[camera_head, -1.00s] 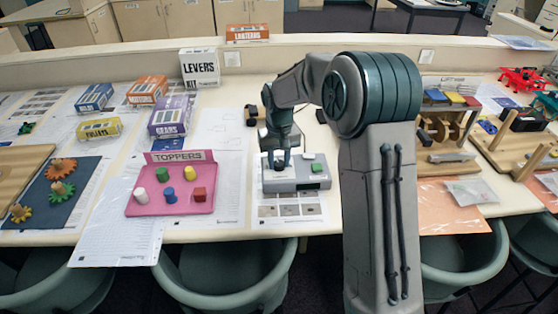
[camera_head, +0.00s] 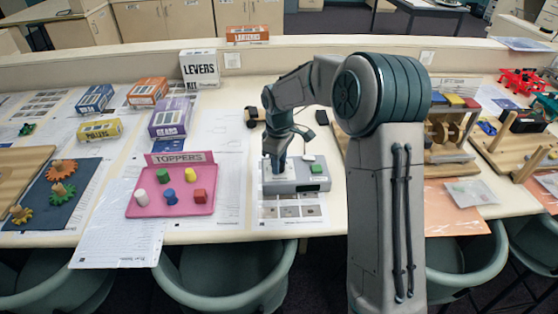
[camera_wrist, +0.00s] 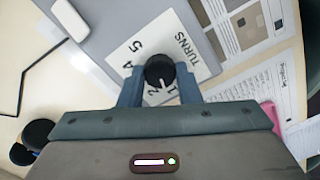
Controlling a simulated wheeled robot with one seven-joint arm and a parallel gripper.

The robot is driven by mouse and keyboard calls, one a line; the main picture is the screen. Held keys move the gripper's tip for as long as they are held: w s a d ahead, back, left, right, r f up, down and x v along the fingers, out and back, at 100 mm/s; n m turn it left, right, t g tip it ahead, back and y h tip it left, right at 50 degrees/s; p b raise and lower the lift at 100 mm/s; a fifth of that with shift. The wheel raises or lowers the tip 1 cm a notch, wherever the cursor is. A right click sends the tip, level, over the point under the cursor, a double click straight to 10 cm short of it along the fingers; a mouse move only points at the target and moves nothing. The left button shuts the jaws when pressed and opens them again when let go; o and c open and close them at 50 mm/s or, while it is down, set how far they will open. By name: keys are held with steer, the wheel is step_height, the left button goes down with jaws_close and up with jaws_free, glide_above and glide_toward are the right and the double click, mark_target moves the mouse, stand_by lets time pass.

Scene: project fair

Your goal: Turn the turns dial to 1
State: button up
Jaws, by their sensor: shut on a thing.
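The turns dial (camera_wrist: 159,70) is a round black knob on a white plate (camera_wrist: 192,58) marked "TURNS" with digits around it. The plate is on a grey box (camera_head: 312,184) with a green button (camera_head: 316,168) and a small display. My gripper (camera_wrist: 160,88) points down over the box, its blue fingers on either side of the knob and shut on it. In the head view my gripper (camera_head: 277,170) hides the knob. The digits 5 and 4 are readable; the marks near the fingers are partly covered, so I cannot tell the exact setting.
A pink "TOPPERS" tray (camera_head: 140,209) with coloured pegs stands left of the box. A printed sheet (camera_head: 290,212) lies under its front. Wooden models (camera_head: 450,150) stand to the right, beyond my arm. Chairs (camera_head: 225,275) line the table's front edge.

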steer(key=shift+r+n, duration=0.1)
steer(key=shift+n, duration=0.8)
steer(key=o, duration=1)
steer(key=shift+c, duration=0.2)
step_height(320, 180, up, 14)
steer(key=shift+b, duration=0.45)
